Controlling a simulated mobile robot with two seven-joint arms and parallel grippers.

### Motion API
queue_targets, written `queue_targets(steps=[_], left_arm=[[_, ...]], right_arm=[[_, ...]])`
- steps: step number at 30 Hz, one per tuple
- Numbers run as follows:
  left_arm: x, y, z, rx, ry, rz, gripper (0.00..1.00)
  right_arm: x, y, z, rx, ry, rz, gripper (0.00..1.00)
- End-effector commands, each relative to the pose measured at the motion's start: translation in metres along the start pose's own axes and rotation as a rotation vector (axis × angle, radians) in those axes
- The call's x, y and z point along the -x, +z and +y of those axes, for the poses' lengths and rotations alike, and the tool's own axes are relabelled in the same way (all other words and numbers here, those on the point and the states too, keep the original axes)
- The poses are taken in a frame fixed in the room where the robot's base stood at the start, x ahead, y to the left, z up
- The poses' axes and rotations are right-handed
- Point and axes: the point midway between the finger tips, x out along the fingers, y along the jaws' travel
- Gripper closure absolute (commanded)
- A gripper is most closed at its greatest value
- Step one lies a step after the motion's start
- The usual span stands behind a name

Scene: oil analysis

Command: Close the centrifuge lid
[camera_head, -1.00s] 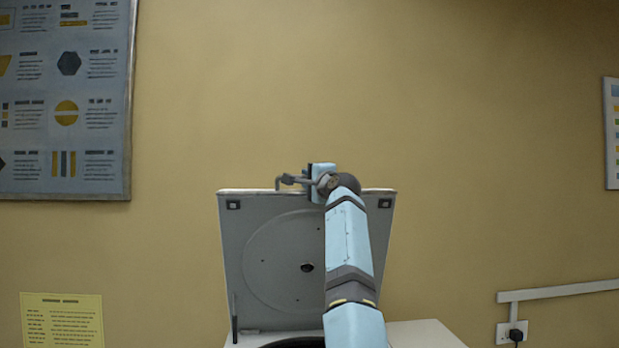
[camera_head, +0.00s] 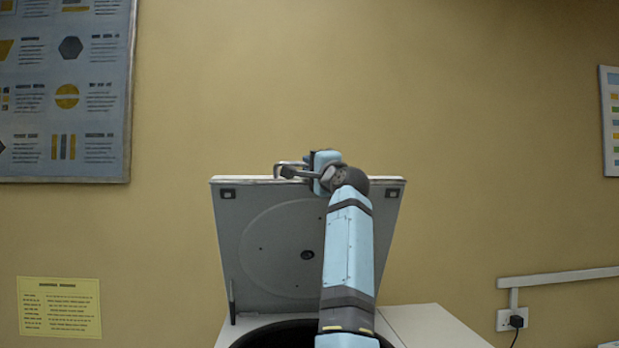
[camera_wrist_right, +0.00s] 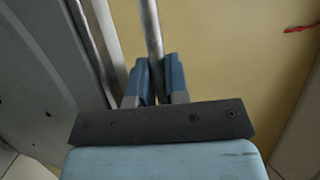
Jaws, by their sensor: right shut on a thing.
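The centrifuge lid (camera_head: 265,250) stands open and raised, its grey inner face with a round disc toward me. A metal handle (camera_head: 282,166) sticks up at its top edge. My right gripper (camera_head: 292,172) is at that top edge. In the right wrist view the handle bar (camera_wrist_right: 151,40) passes between the blue fingers of my right gripper (camera_wrist_right: 155,78), which are shut on it. The centrifuge body (camera_head: 430,328) is below, with the dark rim of its bowl (camera_head: 270,335) partly hidden by my right arm. My left gripper is not in view.
The wall behind holds a large framed poster (camera_head: 62,90) at left, a yellow notice (camera_head: 59,307) below it and a frame at the right edge. A socket with a black plug (camera_head: 516,321) is at lower right. The air around the lid is clear.

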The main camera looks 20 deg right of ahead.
Motion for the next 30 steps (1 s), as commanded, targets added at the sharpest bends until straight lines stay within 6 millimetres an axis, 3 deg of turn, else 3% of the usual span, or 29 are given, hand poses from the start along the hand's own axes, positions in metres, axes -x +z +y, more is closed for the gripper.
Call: queue_targets(steps=[1, 9, 15, 21, 30], left_arm=[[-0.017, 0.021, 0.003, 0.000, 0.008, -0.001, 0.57], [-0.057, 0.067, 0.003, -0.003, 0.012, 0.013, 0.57], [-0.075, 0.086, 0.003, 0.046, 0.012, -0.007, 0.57], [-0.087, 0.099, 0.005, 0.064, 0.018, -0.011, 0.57], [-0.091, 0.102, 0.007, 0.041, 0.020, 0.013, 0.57]], right_arm=[[0.019, 0.009, 0.018, 0.009, -0.025, 0.000, 1.00], [0.092, 0.039, 0.038, 0.071, -0.169, 0.000, 1.00], [0.140, 0.059, 0.057, 0.113, -0.270, 0.000, 1.00], [0.175, 0.074, 0.075, 0.146, -0.349, 0.001, 1.00], [0.201, 0.085, 0.087, 0.172, -0.412, 0.002, 1.00]])
